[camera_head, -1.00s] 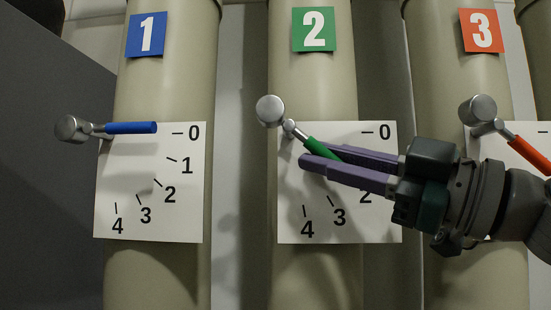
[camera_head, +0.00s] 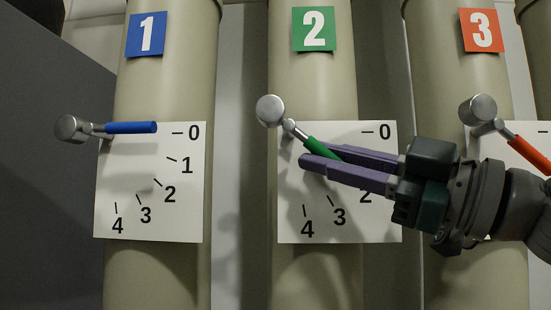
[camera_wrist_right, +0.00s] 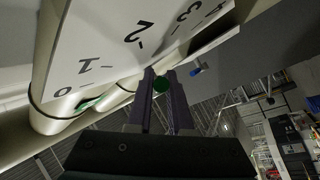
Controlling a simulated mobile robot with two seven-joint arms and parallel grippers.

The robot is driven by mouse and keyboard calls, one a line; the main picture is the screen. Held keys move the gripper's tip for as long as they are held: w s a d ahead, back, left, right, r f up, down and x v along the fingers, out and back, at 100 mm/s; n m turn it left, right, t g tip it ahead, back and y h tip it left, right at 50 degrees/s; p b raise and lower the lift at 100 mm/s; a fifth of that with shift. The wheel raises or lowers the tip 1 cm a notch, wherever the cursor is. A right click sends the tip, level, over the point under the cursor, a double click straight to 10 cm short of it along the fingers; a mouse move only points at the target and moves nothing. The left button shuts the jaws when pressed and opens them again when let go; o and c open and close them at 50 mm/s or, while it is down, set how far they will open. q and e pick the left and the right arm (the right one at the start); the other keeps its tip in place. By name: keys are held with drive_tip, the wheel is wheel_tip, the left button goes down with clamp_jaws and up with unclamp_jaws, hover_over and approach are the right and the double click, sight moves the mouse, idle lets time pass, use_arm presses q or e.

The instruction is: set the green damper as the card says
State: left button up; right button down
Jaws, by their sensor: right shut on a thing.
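The green damper lever (camera_head: 319,147) sticks out from its silver pivot (camera_head: 270,110) on the pipe with the green 2 card (camera_head: 313,30). It slants down to the right over the white scale plate (camera_head: 290,215), marked 0 to 4; the 1 mark is hidden behind my gripper. My right gripper (camera_head: 304,156) comes in from the right and is shut on the green handle. In the right wrist view the round green handle end (camera_wrist_right: 161,84) shows between the two fingers. My left gripper is not in view. No instruction card with a setting shows.
The blue lever (camera_head: 131,128) on pipe 1 lies level, pointing near 0. The red lever (camera_head: 527,153) on pipe 3 slants down right, close to my right arm. A dark grey panel (camera_head: 50,190) stands at the left.

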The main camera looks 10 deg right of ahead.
sight(298, 179)
idle(0.4)
drive_tip(key=shift+a+f+m+t+b, duration=0.2)
drive_tip(key=shift+f+m+t+b, duration=0.25)
drive_tip(key=shift+b, duration=0.25)
drive_tip(key=a+m+t+b, duration=0.1)
drive_tip(key=m+t+b, duration=0.1)
drive_tip(key=b, duration=0.1)
drive_tip(key=f+m+t+b, duration=0.1)
drive_tip(key=m+t+b, duration=0.1)
drive_tip(key=t+b, duration=0.1)
drive_tip(key=w+a+m+t+h+b, duration=0.1)
drive_tip(key=m+t+b, duration=0.1)
drive_tip(key=m+b, duration=0.1)
drive_tip(key=shift+a+f+b, duration=0.25)
drive_tip(key=shift+a+b, duration=0.05)
drive_tip(key=shift+b, duration=0.2)
drive_tip(key=shift+a+m+t+h+b, duration=0.15)
drive_tip(key=shift+m+t+h+b, duration=0.25)
drive_tip(key=shift+m+t+b, duration=0.2)
drive_tip(key=shift+r+m+t+h, duration=0.2)
drive_tip(key=shift+m+t+h, duration=0.05)
drive_tip(key=shift+t+h, duration=0.1)
drive_tip(key=c, duration=1.1)
unclamp_jaws()
